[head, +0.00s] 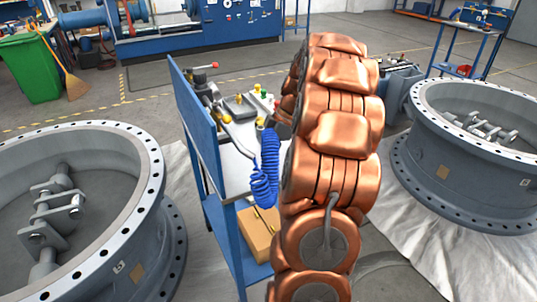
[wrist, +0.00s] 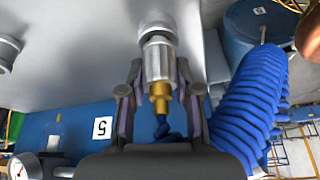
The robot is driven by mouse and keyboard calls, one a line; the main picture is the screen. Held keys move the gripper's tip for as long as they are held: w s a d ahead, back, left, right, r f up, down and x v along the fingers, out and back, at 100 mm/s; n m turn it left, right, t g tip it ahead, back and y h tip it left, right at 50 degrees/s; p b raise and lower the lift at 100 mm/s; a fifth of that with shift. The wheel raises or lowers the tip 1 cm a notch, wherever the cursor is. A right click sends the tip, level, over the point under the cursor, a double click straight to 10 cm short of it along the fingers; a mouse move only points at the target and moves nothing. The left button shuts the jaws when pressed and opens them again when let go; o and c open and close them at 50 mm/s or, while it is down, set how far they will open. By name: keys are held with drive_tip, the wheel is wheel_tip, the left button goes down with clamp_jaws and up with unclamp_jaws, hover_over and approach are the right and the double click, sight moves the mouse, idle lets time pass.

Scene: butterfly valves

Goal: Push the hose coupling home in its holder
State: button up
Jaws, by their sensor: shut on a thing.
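In the wrist view, the hose coupling (wrist: 158,62) is a silver sleeve with a brass end, with blue hose behind it. My gripper (wrist: 159,75) is shut on it, one finger on each side. The coupling's front end is in line with a round silver holder (wrist: 157,30) on a grey surface and seems to meet it. How deep it sits I cannot tell. The blue coiled hose (wrist: 250,105) hangs to the right, and also shows in the head view (head: 265,172). In the head view my copper arm hides the gripper, coupling and holder.
A blue workbench (head: 195,112) with fittings on top stands left of my arm. A cardboard box (head: 256,236) sits on its lower shelf. Large grey flanged valves stand left (head: 150,185) and right (head: 450,165). A pressure gauge (wrist: 20,168) shows low left in the wrist view.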

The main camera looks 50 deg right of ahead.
drive_tip(key=shift+f+b, duration=0.3)
idle(0.4)
drive_tip(key=o, duration=1.2)
drive_tip(key=shift+c, duration=0.2)
drive_tip(key=shift+o, duration=0.2)
drive_tip(key=o, duration=0.4)
drive_tip(key=shift+o, duration=0.2)
drive_tip(key=shift+r, duration=3.75)
